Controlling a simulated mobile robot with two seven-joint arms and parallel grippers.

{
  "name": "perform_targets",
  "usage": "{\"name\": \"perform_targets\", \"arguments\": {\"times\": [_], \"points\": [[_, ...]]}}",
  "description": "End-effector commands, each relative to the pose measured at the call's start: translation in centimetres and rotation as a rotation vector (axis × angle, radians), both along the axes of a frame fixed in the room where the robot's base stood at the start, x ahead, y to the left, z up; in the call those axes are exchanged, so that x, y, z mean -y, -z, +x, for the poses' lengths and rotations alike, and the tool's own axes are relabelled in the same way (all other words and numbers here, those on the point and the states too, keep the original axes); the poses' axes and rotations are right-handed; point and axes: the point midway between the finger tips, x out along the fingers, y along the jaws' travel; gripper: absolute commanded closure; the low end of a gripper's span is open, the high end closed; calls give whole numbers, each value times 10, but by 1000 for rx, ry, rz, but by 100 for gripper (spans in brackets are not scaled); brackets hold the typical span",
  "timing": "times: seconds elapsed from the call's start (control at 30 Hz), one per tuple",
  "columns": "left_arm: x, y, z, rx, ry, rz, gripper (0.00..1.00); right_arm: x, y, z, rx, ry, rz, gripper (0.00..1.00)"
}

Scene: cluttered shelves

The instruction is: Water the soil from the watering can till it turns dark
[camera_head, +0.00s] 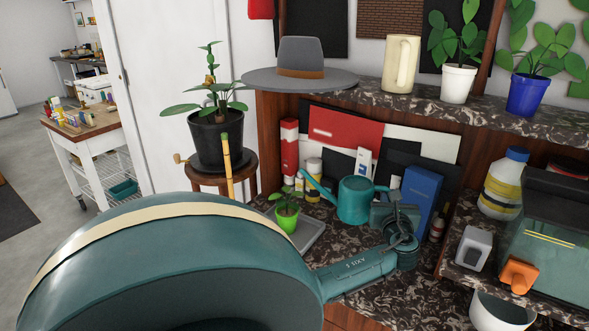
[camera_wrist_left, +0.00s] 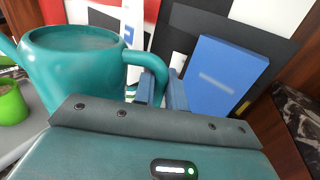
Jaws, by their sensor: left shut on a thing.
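The teal watering can (camera_head: 354,199) is upright on or just above the dark marbled counter; I cannot tell which. It also shows in the wrist view (camera_wrist_left: 80,70). Its spout points left toward a small seedling in a bright green pot (camera_head: 287,219), with the spout tip near the leaves. The pot shows at the wrist view's left edge (camera_wrist_left: 12,104); its soil is small and its shade hard to judge. My left gripper (camera_head: 388,212) is right of the can, its blue fingers (camera_wrist_left: 160,92) shut on the can's handle (camera_wrist_left: 150,62). My right gripper is not in view.
The pot stands on a grey tray (camera_head: 311,234). A blue box (camera_head: 420,196) stands close right of my gripper. Bottles and panels line the back. A shelf (camera_head: 375,97) with a hat, jug and plants hangs above. A stool with a potted plant (camera_head: 215,140) is left.

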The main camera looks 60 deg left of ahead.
Motion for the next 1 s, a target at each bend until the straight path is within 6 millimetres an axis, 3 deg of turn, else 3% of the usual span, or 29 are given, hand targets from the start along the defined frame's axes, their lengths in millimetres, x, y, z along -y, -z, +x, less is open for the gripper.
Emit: {"name": "perform_targets", "arguments": {"times": [0.6, 1.0], "points": [[0, 63, 1, 1, -1, 4, 100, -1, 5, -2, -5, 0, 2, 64], [0, 67, 1, 4, 0, 3, 100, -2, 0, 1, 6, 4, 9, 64]]}}
